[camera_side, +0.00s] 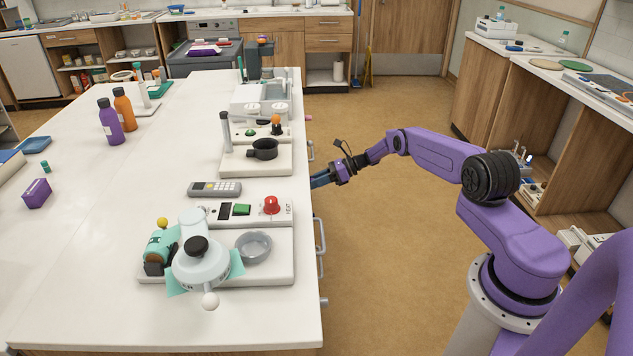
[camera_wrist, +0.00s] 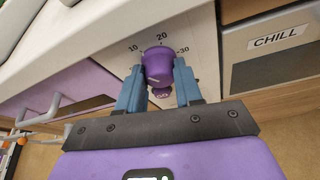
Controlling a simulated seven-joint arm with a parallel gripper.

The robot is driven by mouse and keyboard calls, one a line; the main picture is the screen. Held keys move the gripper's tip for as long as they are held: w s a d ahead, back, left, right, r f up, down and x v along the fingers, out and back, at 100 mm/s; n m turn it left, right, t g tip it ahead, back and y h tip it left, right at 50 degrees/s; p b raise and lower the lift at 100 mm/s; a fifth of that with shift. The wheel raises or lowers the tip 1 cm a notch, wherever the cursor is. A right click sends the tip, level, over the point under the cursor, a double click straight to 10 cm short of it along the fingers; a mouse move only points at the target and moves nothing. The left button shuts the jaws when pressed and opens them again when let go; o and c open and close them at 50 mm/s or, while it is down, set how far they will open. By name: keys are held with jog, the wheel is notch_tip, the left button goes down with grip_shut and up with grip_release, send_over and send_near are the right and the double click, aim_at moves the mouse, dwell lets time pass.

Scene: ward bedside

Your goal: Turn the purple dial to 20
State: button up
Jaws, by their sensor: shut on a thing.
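The purple dial (camera_wrist: 158,64) is on a pale front panel (camera_wrist: 205,45) in the wrist view. The numbers 10, 20 and 30 are printed around its upper side, with 20 straight above it. A thin pale mark shows on the dial's face, but I cannot tell which number it points to. My gripper (camera_wrist: 160,72) has one blue finger on each side of the dial and is shut on it. In the side view my gripper (camera_side: 319,181) is at the counter's front edge, and the dial is hidden there.
The white counter (camera_side: 90,215) runs beside my arm, with metal drawer handles (camera_side: 319,236) along its front. A drawer labelled CHILL (camera_wrist: 275,42) is right of the panel. The floor (camera_side: 385,275) is clear.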

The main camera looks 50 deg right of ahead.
jog(key=shift+m, duration=0.3)
dwell(0.4)
jog(key=o, duration=1)
jog(key=shift+o, duration=0.2)
jog(key=v, duration=1.7)
jog(key=shift+d, duration=0.35)
